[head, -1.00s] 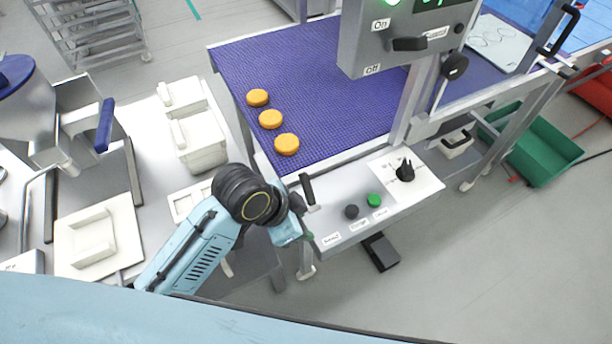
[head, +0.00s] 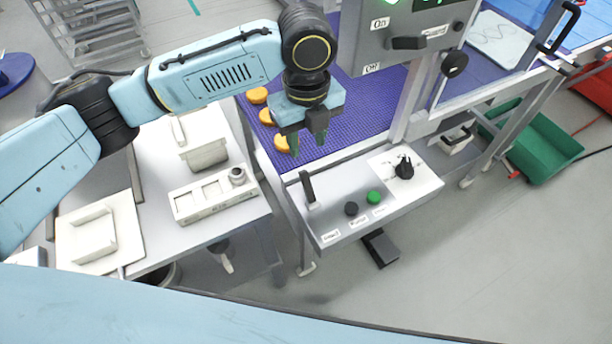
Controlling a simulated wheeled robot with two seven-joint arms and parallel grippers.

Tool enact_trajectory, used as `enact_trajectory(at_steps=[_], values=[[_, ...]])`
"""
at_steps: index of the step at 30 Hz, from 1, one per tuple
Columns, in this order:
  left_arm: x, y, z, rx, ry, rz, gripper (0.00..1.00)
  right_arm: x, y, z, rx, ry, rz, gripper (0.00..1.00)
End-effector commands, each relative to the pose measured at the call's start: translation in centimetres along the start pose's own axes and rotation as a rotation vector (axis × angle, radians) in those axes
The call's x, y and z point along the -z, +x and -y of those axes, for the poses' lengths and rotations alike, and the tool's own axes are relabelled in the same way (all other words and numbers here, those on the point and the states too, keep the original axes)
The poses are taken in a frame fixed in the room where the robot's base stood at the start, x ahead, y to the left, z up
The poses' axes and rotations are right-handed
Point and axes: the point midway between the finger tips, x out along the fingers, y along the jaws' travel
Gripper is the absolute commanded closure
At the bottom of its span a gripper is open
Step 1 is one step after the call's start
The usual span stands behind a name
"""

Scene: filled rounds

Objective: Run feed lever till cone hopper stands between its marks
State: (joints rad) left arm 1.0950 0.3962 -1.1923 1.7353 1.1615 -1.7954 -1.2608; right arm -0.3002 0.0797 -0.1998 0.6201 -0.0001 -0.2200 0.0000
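My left gripper (head: 308,143) points down over the near edge of the purple belt (head: 345,115), with its two fingers apart and nothing between them. A black upright lever (head: 308,189) stands at the left end of the grey control panel (head: 345,222), below the gripper and apart from it. The panel's labels are too small to read. A second lever with a round black knob (head: 455,65) rises beside the upper control box. I cannot tell from the labels which is the feed lever. No cone hopper or marks can be made out. My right gripper is out of view.
Orange rounds (head: 257,96) lie on the belt, partly behind my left gripper. The panel also carries a black button (head: 351,209), a green button (head: 374,197) and a black rotary knob (head: 404,168). A grey control box (head: 395,40) hangs above the belt.

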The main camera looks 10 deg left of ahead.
Motion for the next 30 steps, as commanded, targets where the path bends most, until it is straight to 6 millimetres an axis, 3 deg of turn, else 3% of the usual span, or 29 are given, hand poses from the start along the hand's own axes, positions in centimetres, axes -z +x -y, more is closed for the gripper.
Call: enact_trajectory(at_steps=[4, 8, 21, 30], values=[[-0.3, 0.4, -0.2, -0.013, 0.014, 0.006, 0.62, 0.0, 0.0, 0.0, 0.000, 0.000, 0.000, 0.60], [-0.2, 2.2, -0.2, -0.014, 0.013, 0.003, 0.62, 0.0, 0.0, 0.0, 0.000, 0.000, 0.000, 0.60], [-0.3, 10.9, -0.2, -0.010, 0.012, 0.005, 0.62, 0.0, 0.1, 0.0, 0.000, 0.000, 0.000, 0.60], [-0.3, 13.1, -0.2, -0.008, 0.012, 0.006, 0.62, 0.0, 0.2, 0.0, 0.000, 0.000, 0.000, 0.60]])
